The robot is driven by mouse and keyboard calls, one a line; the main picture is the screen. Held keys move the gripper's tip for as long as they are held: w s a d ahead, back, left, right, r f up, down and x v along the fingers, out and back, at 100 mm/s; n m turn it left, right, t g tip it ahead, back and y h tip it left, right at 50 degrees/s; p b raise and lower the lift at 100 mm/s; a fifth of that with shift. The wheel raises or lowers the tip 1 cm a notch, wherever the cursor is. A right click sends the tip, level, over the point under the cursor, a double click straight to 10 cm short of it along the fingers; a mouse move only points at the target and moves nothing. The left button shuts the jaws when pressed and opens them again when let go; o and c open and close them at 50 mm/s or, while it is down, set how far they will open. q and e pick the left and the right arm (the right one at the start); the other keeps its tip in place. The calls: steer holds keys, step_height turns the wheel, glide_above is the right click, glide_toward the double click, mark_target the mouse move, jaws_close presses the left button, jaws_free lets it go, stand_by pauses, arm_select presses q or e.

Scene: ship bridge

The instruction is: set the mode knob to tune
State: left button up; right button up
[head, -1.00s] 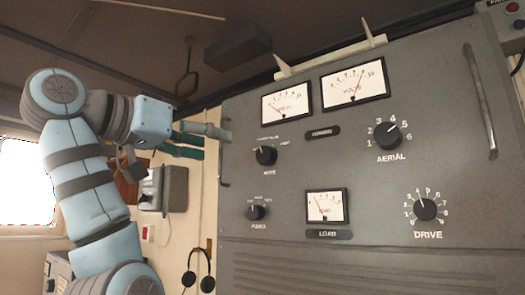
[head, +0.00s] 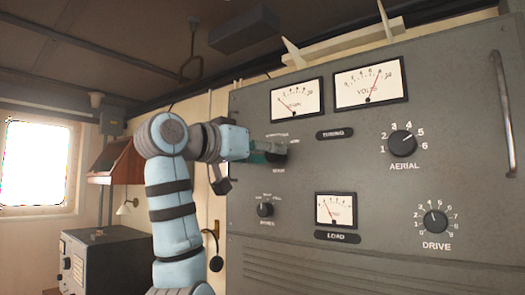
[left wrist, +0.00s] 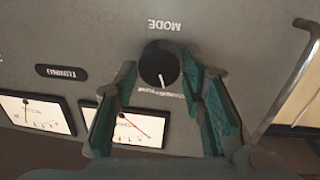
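The mode knob (left wrist: 160,62) is a round black knob with a white pointer line, on the grey transmitter panel (head: 375,205). In the left wrist view the panel appears upside down, and the pointer points down toward small lettering that is partly hidden and too small to read surely. My left gripper (head: 268,151) is at this knob and covers most of it in the head view. In the left wrist view its two green fingers are open, one on each side of the knob, with narrow gaps visible. My right gripper is not in view.
A smaller power knob (head: 265,210) sits below the mode knob. Two meters (head: 297,98) are above, and a load meter (head: 336,210) is lower right. The aerial knob (head: 402,143) and drive knob (head: 435,221) are farther right. A panel handle (left wrist: 292,82) stands near my fingers.

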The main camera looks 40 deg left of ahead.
arm_select(q)
steer(key=c, duration=0.6)
steer(key=shift+o, duration=0.2)
steer(key=shift+d, duration=0.15)
steer(key=shift+w+m, duration=0.1)
steer(key=shift+m, duration=0.3)
steer(key=shift+m+g+y+p, duration=0.3)
steer(key=shift+m+p, duration=1.65)
steer(key=shift+m, duration=1.35)
